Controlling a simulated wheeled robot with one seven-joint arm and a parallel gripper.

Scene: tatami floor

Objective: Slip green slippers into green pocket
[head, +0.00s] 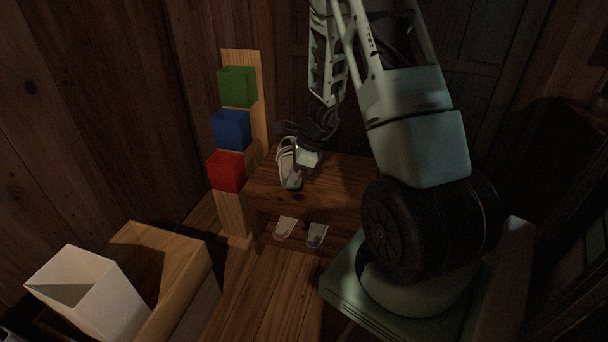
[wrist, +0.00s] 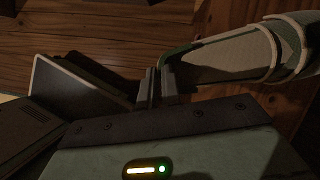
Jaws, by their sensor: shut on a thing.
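A pale slipper with light bands and a greenish edge (head: 289,165) is at the left front of the wooden bench top; it also shows at the right in the wrist view (wrist: 225,58). My gripper (head: 299,153) is shut on its edge, with the fingers (wrist: 163,86) at the slipper's end. In the dim light I cannot tell whether the slipper touches the bench. The green pocket (head: 237,87) is the top one on an upright wooden board, up and left of my gripper. Its inside is mostly hidden.
A blue pocket (head: 231,130) and a red pocket (head: 226,171) hang below the green one. The bench (head: 338,178) has two pale slippers (head: 285,228) (head: 317,235) on its lower level. A white bin (head: 88,296) and a wooden box (head: 180,262) stand at the lower left.

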